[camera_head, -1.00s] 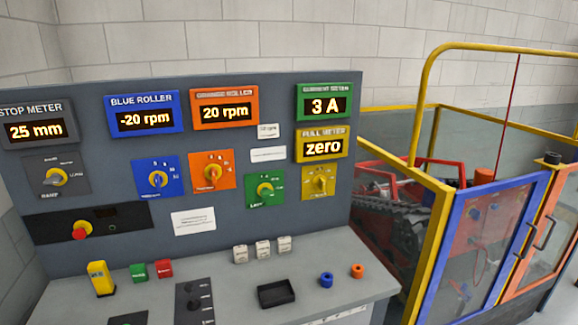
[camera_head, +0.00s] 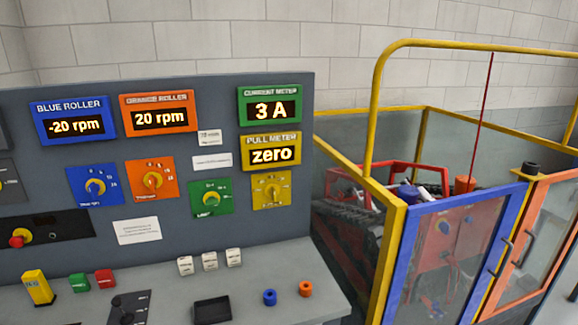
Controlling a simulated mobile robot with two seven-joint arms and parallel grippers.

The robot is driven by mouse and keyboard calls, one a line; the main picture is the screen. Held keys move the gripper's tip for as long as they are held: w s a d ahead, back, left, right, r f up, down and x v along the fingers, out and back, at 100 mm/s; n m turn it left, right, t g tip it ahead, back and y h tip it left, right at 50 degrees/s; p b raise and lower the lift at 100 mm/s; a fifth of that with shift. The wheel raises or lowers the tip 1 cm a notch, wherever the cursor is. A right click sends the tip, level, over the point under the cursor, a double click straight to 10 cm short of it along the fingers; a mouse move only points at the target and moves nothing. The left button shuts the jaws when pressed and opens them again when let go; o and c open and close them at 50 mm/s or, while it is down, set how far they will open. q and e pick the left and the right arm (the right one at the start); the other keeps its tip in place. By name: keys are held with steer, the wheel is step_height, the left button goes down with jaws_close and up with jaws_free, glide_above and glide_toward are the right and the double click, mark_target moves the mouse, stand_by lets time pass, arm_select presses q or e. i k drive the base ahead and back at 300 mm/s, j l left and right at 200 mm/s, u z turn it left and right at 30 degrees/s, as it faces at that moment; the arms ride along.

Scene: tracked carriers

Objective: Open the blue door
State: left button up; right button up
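The blue door (camera_head: 400,262) is on the right, a blue frame around a clear pane, set in a yellow-framed enclosure. It looks closed, with its right edge beside the orange door (camera_head: 535,215). A dark handle (camera_head: 500,256) is on the blue door's right side, and a second dark handle (camera_head: 523,245) is on the orange door. Neither of my grippers is in view.
A grey control panel (camera_head: 215,85) and its desk (camera_head: 265,270) fill the left and middle. Inside the enclosure is a red tracked machine (camera_head: 350,205). A yellow post (camera_head: 386,260) stands between desk and blue door.

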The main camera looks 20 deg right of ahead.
mark_target(515, 193)
steer(key=l, duration=4.35)
steer(key=i+u, duration=0.05)
steer(key=i, duration=0.05)
